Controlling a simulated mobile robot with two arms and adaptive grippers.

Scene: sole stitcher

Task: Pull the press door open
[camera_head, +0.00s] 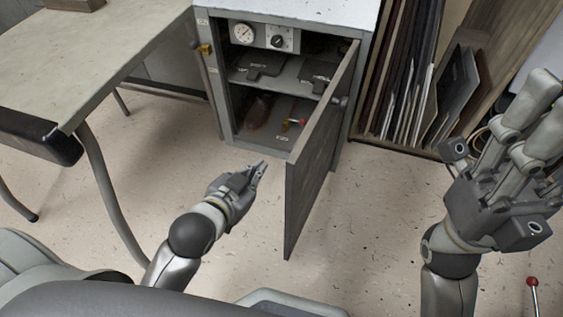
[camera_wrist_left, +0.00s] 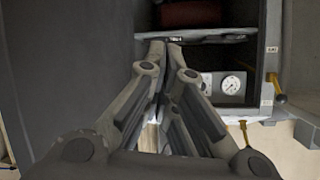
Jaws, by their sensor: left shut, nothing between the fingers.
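The press is a grey cabinet with a white top (camera_head: 290,12). Its grey door (camera_head: 318,150) stands wide open on the right side, swung out toward me, with the interior exposed. In the left wrist view a large dark panel, seemingly the door (camera_wrist_left: 65,70), fills the left side. My left gripper (camera_head: 262,168) is shut and empty, in front of the opening and left of the door, with a visible gap to the door. Its fingertips (camera_wrist_left: 164,46) meet in the left wrist view. My right gripper (camera_head: 552,92) is raised at the right, apart from the door, fingers spread and empty.
Inside the press are a round gauge (camera_head: 242,34), a shelf with dark plates (camera_head: 266,64) and a brown shoe-like item (camera_head: 258,110). A table (camera_head: 90,50) stands left. Upright sheets (camera_head: 420,80) lean at the right. Speckled floor (camera_head: 380,220) is clear right of the door.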

